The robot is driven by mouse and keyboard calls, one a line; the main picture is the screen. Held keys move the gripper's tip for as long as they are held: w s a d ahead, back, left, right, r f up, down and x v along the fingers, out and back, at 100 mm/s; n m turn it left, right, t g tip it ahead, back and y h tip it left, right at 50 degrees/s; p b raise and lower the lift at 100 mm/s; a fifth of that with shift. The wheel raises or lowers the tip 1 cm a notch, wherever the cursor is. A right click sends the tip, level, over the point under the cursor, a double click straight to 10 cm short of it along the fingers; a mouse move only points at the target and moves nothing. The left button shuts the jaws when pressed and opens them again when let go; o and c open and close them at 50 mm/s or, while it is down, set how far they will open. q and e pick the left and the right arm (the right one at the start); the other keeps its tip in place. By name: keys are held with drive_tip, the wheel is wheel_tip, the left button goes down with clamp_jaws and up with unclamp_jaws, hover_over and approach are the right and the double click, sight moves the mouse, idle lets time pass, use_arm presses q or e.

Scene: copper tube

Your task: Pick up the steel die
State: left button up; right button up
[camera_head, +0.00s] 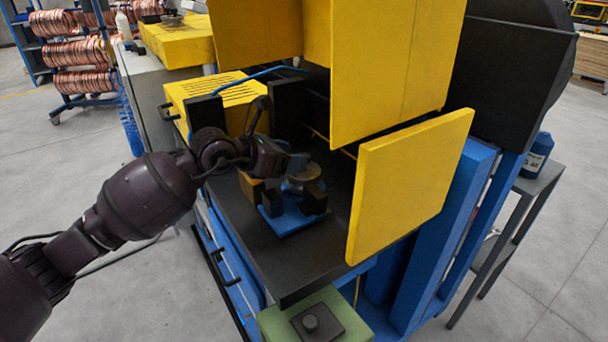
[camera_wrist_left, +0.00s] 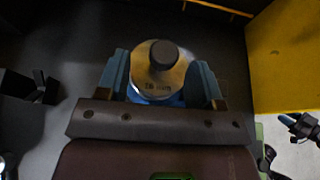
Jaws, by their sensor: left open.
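The steel die (camera_wrist_left: 158,72) is a round metal piece with a dark knob on top and small markings on its face. In the head view the die (camera_head: 304,180) sits in a blue fixture (camera_head: 291,220) on the dark machine bed, partly behind dark clamp blocks. My left gripper (camera_head: 299,162) comes in from the left and is right at the die. In the left wrist view my left gripper (camera_wrist_left: 160,78) is open, with one blue-grey finger on each side of the die. Whether the fingers touch it I cannot tell.
A yellow panel (camera_head: 410,185) stands just right of the fixture, and yellow housing (camera_head: 390,60) hangs above and behind. Black upright blocks (camera_head: 288,108) stand behind my wrist. A green box (camera_head: 330,312) with a dark knobbed plate is in front. The front bed is bare.

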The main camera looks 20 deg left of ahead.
sight(310, 167)
use_arm(q)
drive_tip(key=shift+d+r+b+x, duration=0.1)
drive_tip(key=shift+b+x, duration=0.15)
drive_tip(key=shift+x, duration=1.1)
drive_tip(key=shift+d+r+b+x, duration=0.15)
drive_tip(key=shift+b+x, duration=0.1)
drive_tip(key=shift+x, duration=1.1)
clamp_jaws()
drive_tip(key=shift+r, duration=0.15)
